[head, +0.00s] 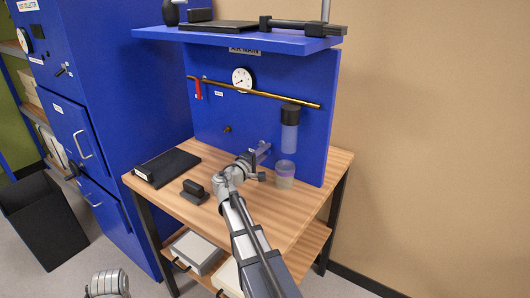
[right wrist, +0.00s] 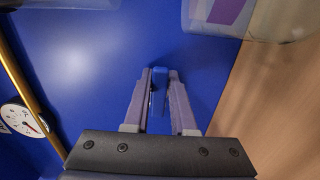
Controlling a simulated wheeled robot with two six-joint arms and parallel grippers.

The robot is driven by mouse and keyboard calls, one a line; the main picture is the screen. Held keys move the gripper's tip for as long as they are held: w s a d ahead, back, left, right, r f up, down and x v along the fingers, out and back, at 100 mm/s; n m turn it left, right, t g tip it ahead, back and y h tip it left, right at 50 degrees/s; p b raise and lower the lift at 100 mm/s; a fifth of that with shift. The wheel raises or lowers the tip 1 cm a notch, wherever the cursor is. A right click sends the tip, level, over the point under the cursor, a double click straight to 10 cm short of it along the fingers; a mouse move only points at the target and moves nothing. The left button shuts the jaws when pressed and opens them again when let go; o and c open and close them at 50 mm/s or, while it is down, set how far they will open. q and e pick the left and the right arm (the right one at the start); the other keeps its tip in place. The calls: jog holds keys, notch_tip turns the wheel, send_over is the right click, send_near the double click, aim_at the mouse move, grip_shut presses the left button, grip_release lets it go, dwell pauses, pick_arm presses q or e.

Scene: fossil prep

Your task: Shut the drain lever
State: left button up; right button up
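My right gripper (head: 264,148) is up against the blue panel, left of the clear filter bowl (head: 290,138). In the right wrist view its two fingers (right wrist: 160,88) lie on both sides of a narrow blue lever (right wrist: 160,84), which looks like the drain lever. The lever fills the gap near the fingertips, so the gripper appears shut on it. In the head view the lever is hidden behind my gripper. My left gripper is not in view; only a grey piece of my left arm shows at the lower left.
A clear cup (head: 285,174) stands on the wooden bench (head: 300,195) below the bowl. A red lever (head: 198,90) hangs on the brass pipe (head: 262,94), near a round gauge (head: 242,78). A black tray (head: 170,166) and a small dark block (head: 193,190) lie at the bench's left.

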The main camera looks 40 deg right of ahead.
jog(key=o, duration=0.4)
jog(key=shift+a, duration=0.1)
jog(key=v, duration=0.7)
jog(key=shift+s+a, duration=0.15)
jog(key=shift+a, duration=0.2)
